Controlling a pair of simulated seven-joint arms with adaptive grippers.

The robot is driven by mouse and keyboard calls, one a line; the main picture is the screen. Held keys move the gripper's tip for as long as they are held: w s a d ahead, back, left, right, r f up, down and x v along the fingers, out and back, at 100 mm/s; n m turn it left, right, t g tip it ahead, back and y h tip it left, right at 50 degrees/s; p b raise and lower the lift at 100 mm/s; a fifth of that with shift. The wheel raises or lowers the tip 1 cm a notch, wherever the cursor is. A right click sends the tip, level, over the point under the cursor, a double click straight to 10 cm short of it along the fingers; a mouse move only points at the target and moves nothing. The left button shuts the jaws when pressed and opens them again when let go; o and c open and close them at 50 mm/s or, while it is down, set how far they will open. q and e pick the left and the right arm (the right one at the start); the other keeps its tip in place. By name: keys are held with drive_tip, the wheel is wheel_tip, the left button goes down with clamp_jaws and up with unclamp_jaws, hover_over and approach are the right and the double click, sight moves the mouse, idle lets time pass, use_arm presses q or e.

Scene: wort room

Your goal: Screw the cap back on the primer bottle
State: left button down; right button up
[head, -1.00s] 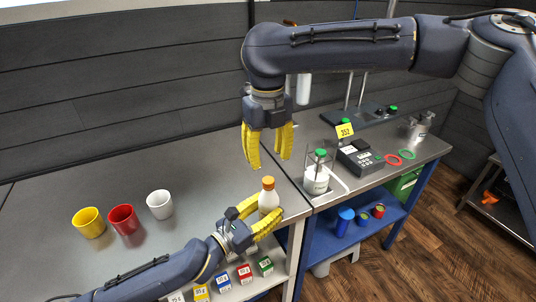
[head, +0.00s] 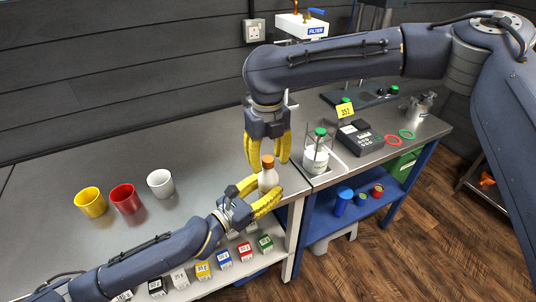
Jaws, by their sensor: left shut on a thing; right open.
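The primer bottle (head: 268,182) is white and stands upright near the front right of the left steel table. Its orange-brown cap (head: 267,161) sits on top; whether it is threaded cannot be told. My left gripper (head: 264,198) has yellow fingers and is shut on the bottle's body from the lower left. My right gripper (head: 267,158) points down from above, with its yellow fingers open on either side of the cap. I cannot tell whether either finger touches the cap.
Yellow (head: 91,202), red (head: 126,198) and white (head: 160,183) cups stand to the left on the table. A green-topped bottle in a stand (head: 317,155) and a dark meter (head: 359,138) are on the right bench. Several small coloured boxes (head: 223,260) line a lower shelf.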

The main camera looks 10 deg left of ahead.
drive_tip(key=shift+c, duration=0.3)
clamp_jaws()
